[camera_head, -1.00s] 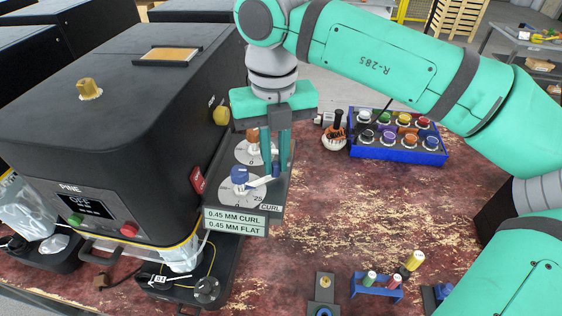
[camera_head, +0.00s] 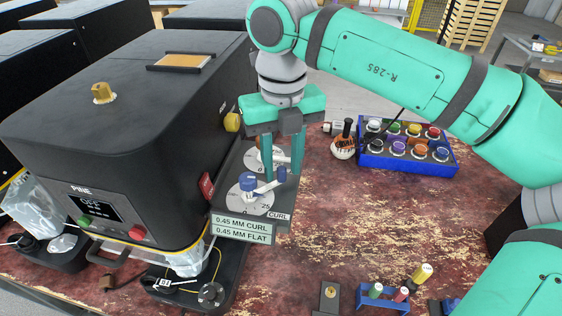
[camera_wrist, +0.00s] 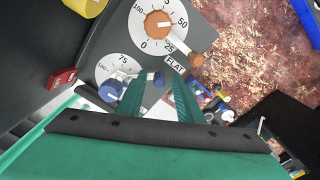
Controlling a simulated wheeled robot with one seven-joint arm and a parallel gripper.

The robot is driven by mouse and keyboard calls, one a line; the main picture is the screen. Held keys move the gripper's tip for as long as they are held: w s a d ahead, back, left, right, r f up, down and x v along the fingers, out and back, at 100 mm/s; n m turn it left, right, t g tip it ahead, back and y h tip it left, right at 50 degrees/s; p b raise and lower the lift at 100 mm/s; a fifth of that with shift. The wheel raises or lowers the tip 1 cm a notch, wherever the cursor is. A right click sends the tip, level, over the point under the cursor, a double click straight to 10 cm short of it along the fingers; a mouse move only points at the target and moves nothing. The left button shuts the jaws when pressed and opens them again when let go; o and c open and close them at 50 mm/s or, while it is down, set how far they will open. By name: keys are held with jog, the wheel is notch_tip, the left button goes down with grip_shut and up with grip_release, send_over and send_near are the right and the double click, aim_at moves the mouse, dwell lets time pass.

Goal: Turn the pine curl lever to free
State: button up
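The pine machine (camera_head: 130,130) stands at left, its screen reading OFF. On its side shelf, the curl dial (camera_head: 240,203) has a blue knob (camera_head: 248,181) and a pale lever (camera_head: 268,187) pointing right, with a blue end. The flat dial behind has an orange knob (camera_wrist: 158,24) and lever with an orange end (camera_wrist: 196,60). My gripper (camera_head: 273,172) is open above the dials, fingers pointing down, around or just above the curl lever's end; contact cannot be told.
A small blue rack (camera_head: 376,300) is at the front. A red tag (camera_head: 207,186) sits on the machine's side. The worn red tabletop (camera_head: 350,220) between is clear.

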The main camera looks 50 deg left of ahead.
aim_at(282, 168)
jog(key=shift+s, duration=0.1)
notch_tip(282, 168, up, 11)
dwell(0.6)
jog(key=shift+f, duration=0.15)
notch_tip(282, 168, down, 11)
jog(key=shift+r, duration=0.1)
jog(key=shift+d, duration=0.1)
dwell(0.5)
dwell(0.3)
